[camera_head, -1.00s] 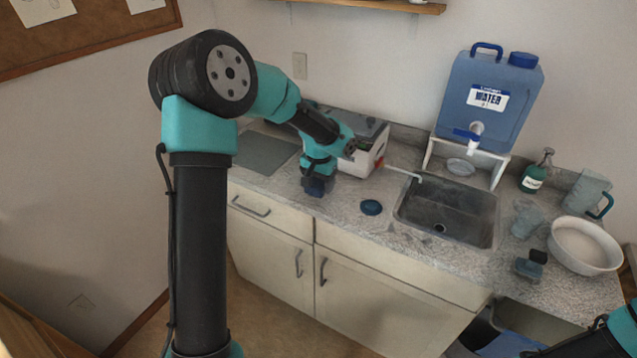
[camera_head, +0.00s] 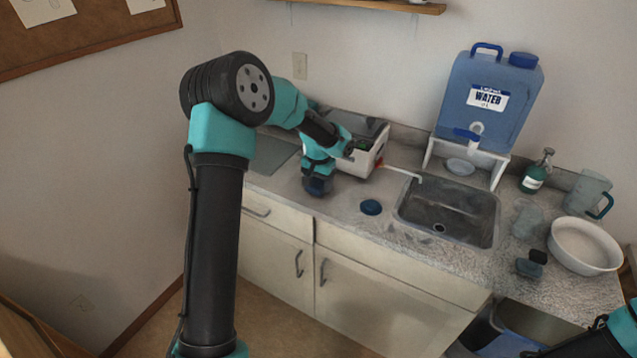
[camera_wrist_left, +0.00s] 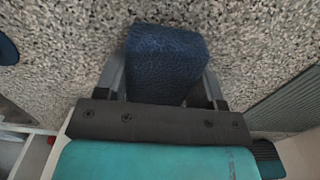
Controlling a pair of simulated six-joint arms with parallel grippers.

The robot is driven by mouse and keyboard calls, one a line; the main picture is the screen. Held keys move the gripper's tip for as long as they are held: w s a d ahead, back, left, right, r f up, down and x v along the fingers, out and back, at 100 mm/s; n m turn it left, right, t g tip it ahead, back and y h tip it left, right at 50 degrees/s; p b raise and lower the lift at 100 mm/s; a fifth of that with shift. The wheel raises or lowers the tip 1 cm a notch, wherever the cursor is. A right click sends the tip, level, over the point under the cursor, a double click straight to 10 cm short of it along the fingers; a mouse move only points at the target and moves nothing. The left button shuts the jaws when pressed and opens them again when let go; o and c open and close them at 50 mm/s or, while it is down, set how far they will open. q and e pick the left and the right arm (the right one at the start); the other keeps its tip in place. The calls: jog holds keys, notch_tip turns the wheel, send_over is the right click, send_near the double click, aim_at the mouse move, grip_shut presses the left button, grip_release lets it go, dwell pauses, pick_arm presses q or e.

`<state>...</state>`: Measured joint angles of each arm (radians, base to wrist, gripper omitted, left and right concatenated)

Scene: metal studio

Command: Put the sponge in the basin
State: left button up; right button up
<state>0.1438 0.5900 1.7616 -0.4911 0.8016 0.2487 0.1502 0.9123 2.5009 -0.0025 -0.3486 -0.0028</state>
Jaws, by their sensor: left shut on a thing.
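The sponge is a dark blue, textured block. In the left wrist view the sponge (camera_wrist_left: 166,58) sits between the two fingers of my left gripper (camera_wrist_left: 165,85), which is shut on it. In the head view the left gripper (camera_head: 318,178) and the sponge (camera_head: 317,187) are over the left part of the counter, in front of a white box. I cannot tell whether the sponge touches the counter. A round white basin (camera_head: 583,246) stands at the counter's right end, far from the sponge. My right gripper is out of view; only part of that arm shows at lower right.
A sunken grey sink (camera_head: 447,212) lies between the sponge and the basin. A dark blue disc (camera_head: 371,207) lies left of it. The white box (camera_head: 363,155) is behind my gripper. A water container (camera_head: 488,100), green bottle (camera_head: 536,172), pitcher (camera_head: 588,193) and scrubber (camera_head: 531,265) stand right.

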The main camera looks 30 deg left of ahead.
aim_at(318, 180)
pick_arm(q)
jog(key=shift+f, duration=0.25)
jog(key=o, duration=1.3)
jog(key=shift+r, duration=0.15)
notch_tip(318, 180, up, 12)
jog(key=shift+r, duration=0.1)
jog(key=shift+o, duration=0.5)
